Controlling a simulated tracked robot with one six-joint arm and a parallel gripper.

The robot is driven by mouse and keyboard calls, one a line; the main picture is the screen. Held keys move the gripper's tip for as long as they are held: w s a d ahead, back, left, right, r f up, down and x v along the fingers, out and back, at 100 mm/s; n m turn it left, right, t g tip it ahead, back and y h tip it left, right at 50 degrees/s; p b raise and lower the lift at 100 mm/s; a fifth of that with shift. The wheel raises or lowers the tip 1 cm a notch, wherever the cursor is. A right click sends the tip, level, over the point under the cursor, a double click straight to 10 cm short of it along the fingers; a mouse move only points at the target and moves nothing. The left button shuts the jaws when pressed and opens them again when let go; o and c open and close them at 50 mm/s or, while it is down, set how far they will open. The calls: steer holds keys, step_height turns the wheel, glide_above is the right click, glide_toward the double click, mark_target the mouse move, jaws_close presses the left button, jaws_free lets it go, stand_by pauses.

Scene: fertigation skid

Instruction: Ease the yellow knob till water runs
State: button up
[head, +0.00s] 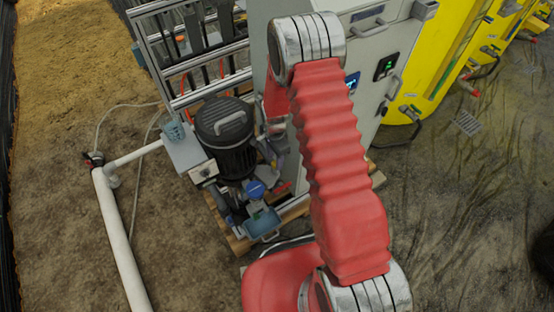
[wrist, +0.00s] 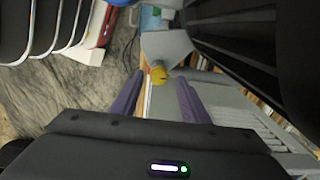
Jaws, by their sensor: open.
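The knob appears a short way ahead of the tips; I cannot tell the exact distance. In the head view my red arm crosses the middle, and I make out neither the knob nor my fingers clearly there.
A black pump motor (head: 226,135) stands on the skid, with a blue round cap (head: 255,189) below it. A grey control cabinet (head: 375,60) is behind my arm. A white pipe (head: 118,230) runs at left. Yellow tanks (head: 440,50) stand at upper right. Open ground lies at right.

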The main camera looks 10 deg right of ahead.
steer(key=shift+f, duration=0.7)
